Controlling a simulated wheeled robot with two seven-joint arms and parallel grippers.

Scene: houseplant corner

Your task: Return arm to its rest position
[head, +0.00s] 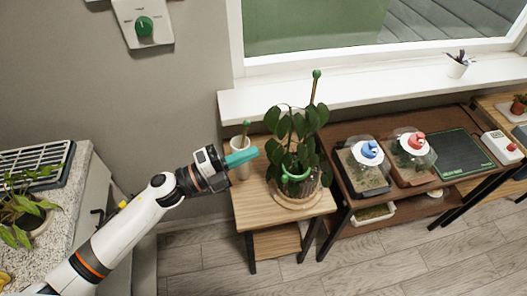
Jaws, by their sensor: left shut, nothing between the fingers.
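My left arm comes in from the lower left, and its gripper (241,157) has teal fingers that are shut and empty. The gripper is just left of a leafy potted plant (292,132) on a small wooden stand (252,203). The plant has a stake with a green ball on top and a green ring low among its leaves. A white cup (240,169) with a green-tipped stick in it stands behind the fingers, partly hidden by them. My right gripper is not in view.
A brown table (340,208) right of the stand holds terrariums with a blue (369,149) and a red (416,140) top, and a dark green mat (447,155). A speckled counter (75,190) with another plant (27,212) is at left. A windowsill (380,87) runs behind.

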